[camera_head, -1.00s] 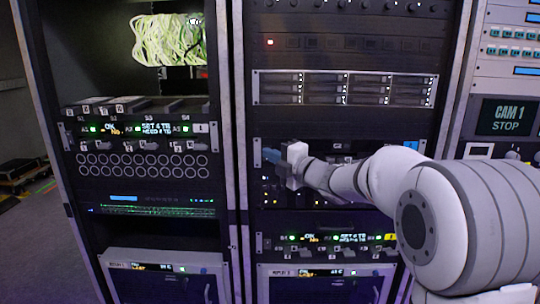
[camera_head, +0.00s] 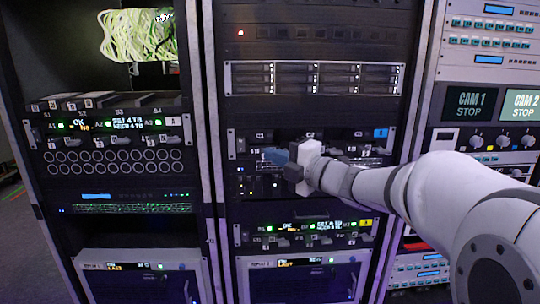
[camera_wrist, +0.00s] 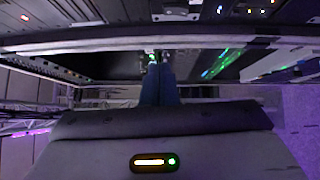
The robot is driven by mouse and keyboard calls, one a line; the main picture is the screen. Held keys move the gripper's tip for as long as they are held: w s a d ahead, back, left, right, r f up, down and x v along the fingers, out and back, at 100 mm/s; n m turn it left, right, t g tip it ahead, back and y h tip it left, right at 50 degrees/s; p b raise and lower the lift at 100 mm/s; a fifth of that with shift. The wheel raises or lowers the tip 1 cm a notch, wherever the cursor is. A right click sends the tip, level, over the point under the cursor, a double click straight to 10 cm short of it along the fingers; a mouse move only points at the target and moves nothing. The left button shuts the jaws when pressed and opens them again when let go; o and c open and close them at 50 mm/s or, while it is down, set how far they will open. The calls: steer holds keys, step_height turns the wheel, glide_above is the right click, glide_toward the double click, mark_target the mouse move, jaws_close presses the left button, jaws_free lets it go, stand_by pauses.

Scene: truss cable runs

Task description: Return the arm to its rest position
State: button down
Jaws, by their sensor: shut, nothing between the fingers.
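My gripper (camera_head: 274,155) is in front of the middle rack, its blue fingers pointing left, level with a panel of small switches and lights. In the head view my white arm reaches in from the right edge, stretched out across the rack front. In the wrist view the blue fingers (camera_wrist: 160,86) lie together, shut with nothing between them. I cannot tell how far the fingers are from the panel face.
The middle rack holds a drive unit (camera_head: 312,78) above my gripper and a lit switch panel (camera_head: 305,232) below it. The left rack has a bundle of pale green cables (camera_head: 137,36) at its top. Screens (camera_head: 470,103) stand at the right.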

steer(key=d+m+t+h+p, duration=0.3)
steer(key=d+m+h+p, duration=0.1)
steer(key=d+m+h, duration=0.6)
steer(key=s+d+f+m+g+h+p, duration=0.2)
steer(key=s+d+f+m+g+h, duration=0.25)
steer(key=m, duration=0.55)
steer(key=s+a+f+m+g+p, duration=0.1)
steer(key=s+f+m+g, duration=0.3)
steer(key=s, duration=0.7)
steer(key=s+a+f+m+g+p, duration=0.1)
steer(key=s+f+m+g+p, duration=0.2)
steer(key=s, duration=0.8)
steer(key=shift+f+m+g+y, duration=0.5)
steer(key=shift+f+g, duration=0.15)
steer(key=shift+f, duration=0.15)
steer(key=shift+s, duration=0.15)
